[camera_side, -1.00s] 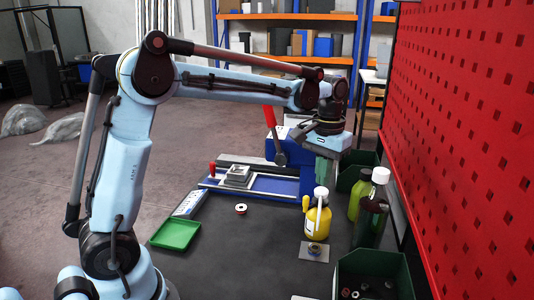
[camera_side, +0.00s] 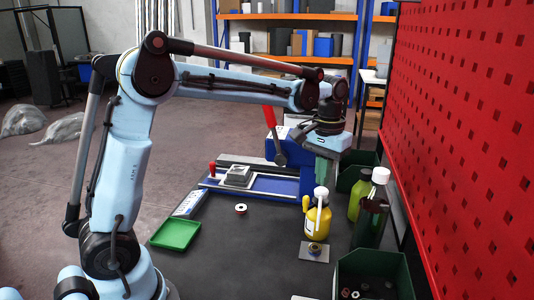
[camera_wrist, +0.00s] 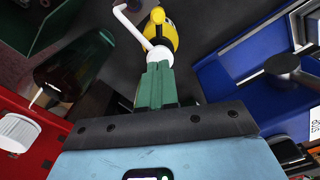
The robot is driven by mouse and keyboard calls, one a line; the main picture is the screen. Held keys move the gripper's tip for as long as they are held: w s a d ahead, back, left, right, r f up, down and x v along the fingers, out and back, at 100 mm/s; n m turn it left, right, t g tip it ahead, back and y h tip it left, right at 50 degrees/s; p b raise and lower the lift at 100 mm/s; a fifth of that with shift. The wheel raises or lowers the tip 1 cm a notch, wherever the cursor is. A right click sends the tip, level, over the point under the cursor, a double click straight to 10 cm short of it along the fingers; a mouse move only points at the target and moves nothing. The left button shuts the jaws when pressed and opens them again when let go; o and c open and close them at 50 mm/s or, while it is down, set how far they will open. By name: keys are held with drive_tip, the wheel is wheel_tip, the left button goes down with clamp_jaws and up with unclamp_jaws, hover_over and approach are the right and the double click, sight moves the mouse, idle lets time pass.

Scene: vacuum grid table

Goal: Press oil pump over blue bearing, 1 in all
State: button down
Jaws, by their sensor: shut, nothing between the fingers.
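The oil pump (camera_side: 317,219) is a yellow bottle with a white pump head and stands upright on the dark table. The blue bearing (camera_side: 314,247) lies on a small grey plate just in front of the bottle. My gripper (camera_side: 322,184) is over the pump's white head, with its green fingers pointing down. In the wrist view the fingers (camera_wrist: 157,72) are closed together at the white head, and the yellow bottle (camera_wrist: 166,34) and bent white spout show beyond them. I cannot tell whether the fingertips touch the head.
A dark green bottle (camera_side: 369,224) stands close on the right, beside the red perforated panel (camera_side: 470,130). A green bin (camera_side: 372,264) holds parts at the front right. A blue press (camera_side: 283,152) stands behind.

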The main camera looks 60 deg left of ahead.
drive_tip(key=shift+f, duration=0.15)
drive_tip(key=shift+f, duration=1.3)
drive_tip(key=shift+r, duration=1.45)
drive_tip(key=shift+r, duration=3)
